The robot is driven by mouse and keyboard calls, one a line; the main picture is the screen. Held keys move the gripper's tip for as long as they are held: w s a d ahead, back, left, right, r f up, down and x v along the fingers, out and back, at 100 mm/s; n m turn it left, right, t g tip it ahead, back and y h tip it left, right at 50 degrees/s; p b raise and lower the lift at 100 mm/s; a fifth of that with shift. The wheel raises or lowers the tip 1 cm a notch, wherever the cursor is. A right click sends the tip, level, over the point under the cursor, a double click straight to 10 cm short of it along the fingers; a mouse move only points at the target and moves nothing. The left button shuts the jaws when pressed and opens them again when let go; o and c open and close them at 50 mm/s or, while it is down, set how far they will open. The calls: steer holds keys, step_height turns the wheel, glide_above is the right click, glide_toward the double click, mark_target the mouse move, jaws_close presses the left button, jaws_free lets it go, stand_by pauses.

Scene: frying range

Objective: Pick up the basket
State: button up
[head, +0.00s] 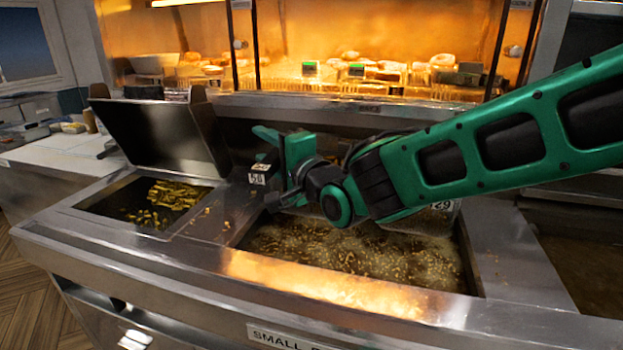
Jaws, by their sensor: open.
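My gripper (266,165) is open above the back left of the wide fryer vat (478,265), and my green arm reaches in from the right. Close to its fingers is a dark piece with a white tag reading 58 (257,178). I cannot tell whether the fingers touch it. A second tag (442,205), seemingly 59, shows under my arm. The vat holds bubbling oil with frying pieces (340,260). The basket is not clearly visible; my arm and the oil hide much of the vat, and its handle cannot be made out for certain.
A smaller left vat (105,198) holds fries, with a raised dark metal lid (155,135) behind it. A lit warming shelf (350,98) with food runs along the back. The steel front rim (200,268) borders the vats. A white counter (60,155) stands at left.

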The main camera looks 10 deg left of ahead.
jaws_close()
stand_by(1.4)
